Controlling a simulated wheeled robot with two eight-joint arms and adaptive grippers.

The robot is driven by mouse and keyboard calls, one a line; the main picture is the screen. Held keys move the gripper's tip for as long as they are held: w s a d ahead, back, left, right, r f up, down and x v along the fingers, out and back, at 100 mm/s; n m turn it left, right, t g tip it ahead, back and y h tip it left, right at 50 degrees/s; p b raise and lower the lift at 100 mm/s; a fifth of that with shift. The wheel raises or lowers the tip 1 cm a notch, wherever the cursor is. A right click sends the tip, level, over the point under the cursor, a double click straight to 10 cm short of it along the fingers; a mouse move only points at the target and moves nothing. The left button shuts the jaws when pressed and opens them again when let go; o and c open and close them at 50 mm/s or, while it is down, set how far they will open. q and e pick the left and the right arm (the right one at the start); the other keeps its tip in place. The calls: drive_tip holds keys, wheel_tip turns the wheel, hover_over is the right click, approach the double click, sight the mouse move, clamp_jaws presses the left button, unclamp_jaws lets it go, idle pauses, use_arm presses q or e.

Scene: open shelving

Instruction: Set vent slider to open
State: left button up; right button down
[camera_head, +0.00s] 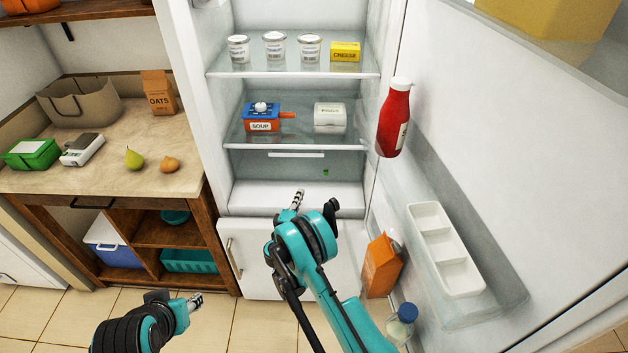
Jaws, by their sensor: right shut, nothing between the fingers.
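The fridge stands open. A small green tab (326,172), which looks like the vent slider, shows on the back wall below the lower glass shelf (345,144). A pale horizontal strip (296,154) lies up and to the left of it. I cannot tell the slider's setting at this size. My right gripper (298,197) is shut and empty, in front of the lower fridge space, below and left of the green tab and apart from it in the picture. My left gripper (195,301) is low at the left, over the floor; its fingers are too small to read.
Above are a soup pot (262,124), a white carton (329,116), several yogurt cups and a cheese box (345,51). The open door at right holds a red bottle (393,120), an orange carton (382,267) and a white tray (443,247). The counter (110,170) is left.

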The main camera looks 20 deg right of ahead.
sight(335, 172)
drive_tip(key=b+x, duration=0.3)
drive_tip(key=x, duration=0.6)
drive_tip(key=shift+w+d+f, duration=0.15)
drive_tip(key=shift+w+d, duration=0.05)
drive_tip(key=d, duration=0.1)
drive_tip(key=d+b, duration=0.1)
drive_tip(key=d, duration=0.1)
drive_tip(key=shift+s+d, duration=0.1)
drive_tip(key=shift+s, duration=0.25)
drive_tip(key=shift+s+d, duration=0.1)
drive_tip(key=shift+d, duration=0.2)
drive_tip(key=d, duration=0.2)
drive_tip(key=s+d, duration=0.1)
drive_tip(key=d, duration=0.2)
drive_tip(key=shift+s+d, duration=0.3)
